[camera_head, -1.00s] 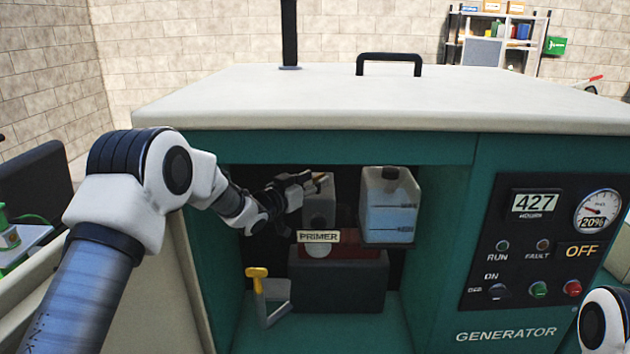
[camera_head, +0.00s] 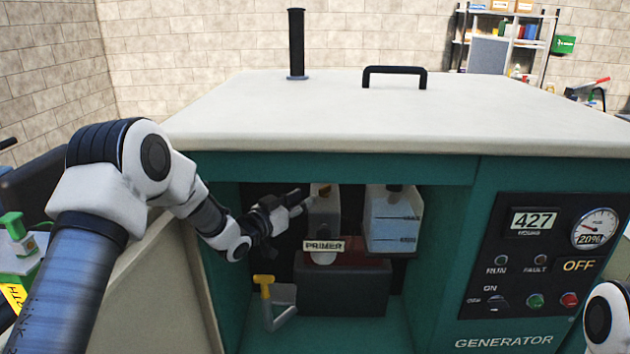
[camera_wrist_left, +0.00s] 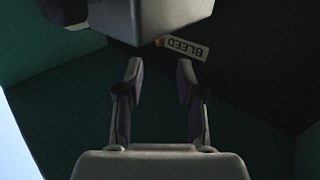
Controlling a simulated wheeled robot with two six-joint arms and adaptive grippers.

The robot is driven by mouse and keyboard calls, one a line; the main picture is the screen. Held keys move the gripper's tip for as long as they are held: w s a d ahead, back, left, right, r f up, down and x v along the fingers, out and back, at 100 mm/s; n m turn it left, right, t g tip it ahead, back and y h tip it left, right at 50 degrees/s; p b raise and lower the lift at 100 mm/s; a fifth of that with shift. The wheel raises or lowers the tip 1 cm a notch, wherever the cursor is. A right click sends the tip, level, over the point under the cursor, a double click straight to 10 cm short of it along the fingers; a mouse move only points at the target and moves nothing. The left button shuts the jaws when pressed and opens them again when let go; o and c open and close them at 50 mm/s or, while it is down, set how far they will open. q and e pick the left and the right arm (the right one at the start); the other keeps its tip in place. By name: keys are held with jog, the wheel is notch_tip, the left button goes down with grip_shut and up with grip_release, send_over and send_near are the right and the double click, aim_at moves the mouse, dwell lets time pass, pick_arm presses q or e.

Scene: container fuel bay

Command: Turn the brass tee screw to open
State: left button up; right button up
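The brass tee screw (camera_head: 324,189) shows as a small brass piece on top of the grey housing (camera_head: 326,214) inside the generator bay. In the left wrist view, a small brass bit (camera_wrist_left: 159,42) shows beside the BLEED label (camera_wrist_left: 187,48), partly hidden by a grey block; its handle is not clear. My left gripper (camera_head: 296,200) is inside the bay, just left of the housing and apart from the screw. In the left wrist view its two fingers (camera_wrist_left: 160,68) are spread with nothing between them. My right gripper is out of view; only part of my right arm shows.
The PRIMER label (camera_head: 323,246) is on the housing front. A translucent tank (camera_head: 392,225) with blue liquid hangs to the right. A yellow-handled lever (camera_head: 264,281) stands lower left. The generator lid (camera_head: 400,115) and bay frame enclose the space. The control panel reads OFF.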

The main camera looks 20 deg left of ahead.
aim_at(319, 191)
pick_arm(q)
jog(key=x, duration=0.7)
jog(key=shift+w+d+f+p, duration=0.1)
jog(key=shift+w+f+p, duration=0.05)
jog(key=shift+p, duration=0.25)
grip_shut()
